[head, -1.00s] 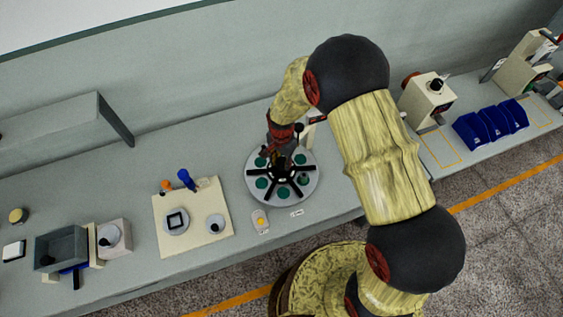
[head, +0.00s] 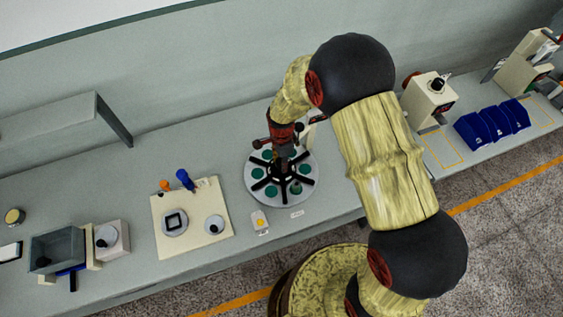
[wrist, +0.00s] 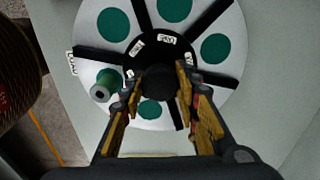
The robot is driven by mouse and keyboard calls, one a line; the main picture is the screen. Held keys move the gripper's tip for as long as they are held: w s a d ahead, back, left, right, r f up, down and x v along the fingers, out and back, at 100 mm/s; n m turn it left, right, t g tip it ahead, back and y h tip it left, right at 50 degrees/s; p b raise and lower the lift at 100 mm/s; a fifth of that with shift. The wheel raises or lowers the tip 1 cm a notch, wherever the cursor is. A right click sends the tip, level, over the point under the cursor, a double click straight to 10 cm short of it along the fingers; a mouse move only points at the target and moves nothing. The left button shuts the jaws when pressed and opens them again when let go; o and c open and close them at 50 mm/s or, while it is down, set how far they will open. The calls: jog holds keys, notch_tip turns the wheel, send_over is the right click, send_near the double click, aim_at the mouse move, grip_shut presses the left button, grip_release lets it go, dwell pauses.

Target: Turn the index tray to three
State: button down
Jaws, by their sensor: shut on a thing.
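The index tray (head: 253,192) is a round pale disc on the bench, with green round pads between black spokes. It also shows in the wrist view (wrist: 228,75). Its dark hub carries small white labels (wrist: 167,39) that I cannot read surely. A black knob (wrist: 159,84) rises from the hub. My gripper (wrist: 158,80) is shut on this knob, one finger on each side, and it stands over the tray's middle in the head view. A small grey-green spool (wrist: 104,86) stands on one pad near the rim. The gripper partly hides the near side of the tray.
A small pale box with a yellow button (head: 260,222) and a white label (head: 297,214) lie in front of the tray. A beige board (head: 193,241) with round fixtures is to the left. Blue bins (head: 491,124) and a beige machine (head: 428,100) stand to the right.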

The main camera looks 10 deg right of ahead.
jog(key=shift+m, duration=1.6)
jog(key=c, duration=1.3)
grip_release()
jog(key=shift+r, duration=0.15)
notch_tip(320, 180, up, 12)
jog(key=shift+f, duration=0.15)
